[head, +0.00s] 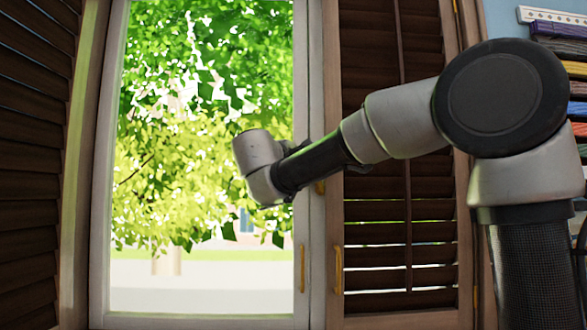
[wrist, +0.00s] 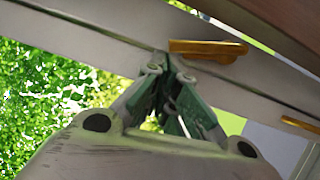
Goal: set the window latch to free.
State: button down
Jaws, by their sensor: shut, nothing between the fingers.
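The window (head: 308,120) has a pale frame and glass panes. A small brass latch (head: 320,187) sits on the frame between the panes, partly beside my forearm in the head view. In the wrist view a brass bar, which looks like the latch (wrist: 207,47), lies along the pale frame just beyond my fingertips. My gripper (wrist: 169,74) is shut and empty, its green fingers together close to the frame and beside the bar's left end. I cannot tell whether they touch it. In the head view my gripper's fingers are hidden behind my wrist.
Brown louvred shutters stand at the left (head: 35,160) and right (head: 405,220). Trees show through the glass.

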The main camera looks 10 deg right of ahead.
jog(key=shift+s+d+r+m+g+y, duration=0.1)
jog(key=shift+d+r+m+g+y, duration=0.25)
jog(key=shift+d+m, duration=0.35)
jog(key=shift+s+d+r+m+g+y, duration=0.15)
jog(key=shift+d+r+m, duration=0.35)
jog(key=shift+m, duration=0.3)
jog(key=shift+d, duration=0.1)
